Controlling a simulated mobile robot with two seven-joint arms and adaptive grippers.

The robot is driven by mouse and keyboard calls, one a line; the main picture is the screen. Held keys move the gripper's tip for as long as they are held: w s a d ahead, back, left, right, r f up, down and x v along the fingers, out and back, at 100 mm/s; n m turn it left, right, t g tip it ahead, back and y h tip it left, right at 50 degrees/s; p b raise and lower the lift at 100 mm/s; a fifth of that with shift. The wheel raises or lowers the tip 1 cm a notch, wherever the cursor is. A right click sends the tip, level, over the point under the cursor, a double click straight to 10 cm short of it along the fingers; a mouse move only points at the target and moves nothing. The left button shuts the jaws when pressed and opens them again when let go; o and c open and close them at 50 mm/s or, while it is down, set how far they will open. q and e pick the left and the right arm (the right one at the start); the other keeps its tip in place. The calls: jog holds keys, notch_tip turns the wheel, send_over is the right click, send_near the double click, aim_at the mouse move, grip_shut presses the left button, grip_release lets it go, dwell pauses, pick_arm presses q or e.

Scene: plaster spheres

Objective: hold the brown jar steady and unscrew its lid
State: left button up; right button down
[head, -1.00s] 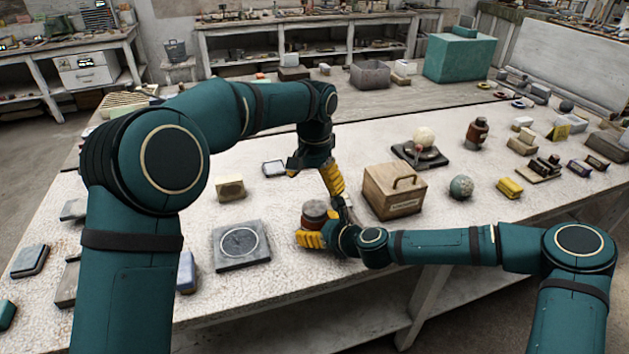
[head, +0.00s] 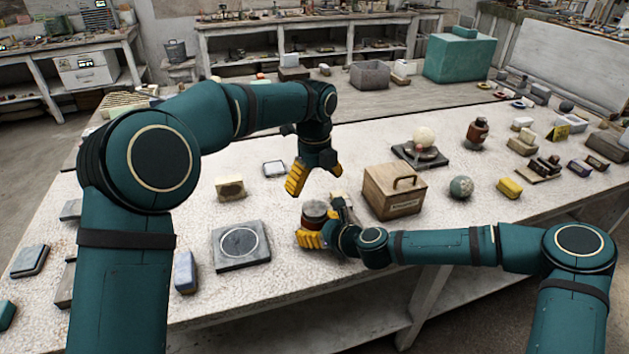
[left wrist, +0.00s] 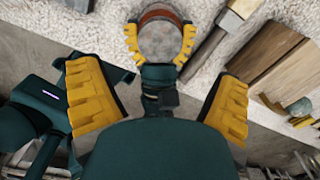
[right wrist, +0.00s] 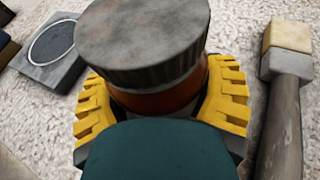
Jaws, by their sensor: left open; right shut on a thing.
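The brown jar (head: 314,223) stands near the table's front edge, in front of the wooden box. Its grey mottled lid (head: 314,208) sits on top; it also shows large in the right wrist view (right wrist: 140,40), above the orange-brown body (right wrist: 165,101). My right gripper (head: 322,229) is shut around the jar's body, its yellow fingers on both sides. My left gripper (head: 314,174) hangs above the jar, spread open and empty. In the left wrist view the lid (left wrist: 160,42) lies beyond my open left fingers (left wrist: 160,102), clear of them.
A wooden box with a handle (head: 394,191) stands just right of the jar. A grey slab with a ring (head: 240,246) lies to the left. A wooden-handled tool (right wrist: 285,110) lies close beside the right gripper. A second brown bottle (head: 477,133) stands farther back.

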aim_at(315, 207)
pick_arm(q)
jog(key=m, duration=0.3)
jog(key=shift+m, duration=0.3)
jog(key=shift+f, duration=4)
jog(key=c, duration=1.3)
jog(key=n, duration=1.2)
jog(key=shift+n, duration=0.3)
jog(key=n, duration=0.4)
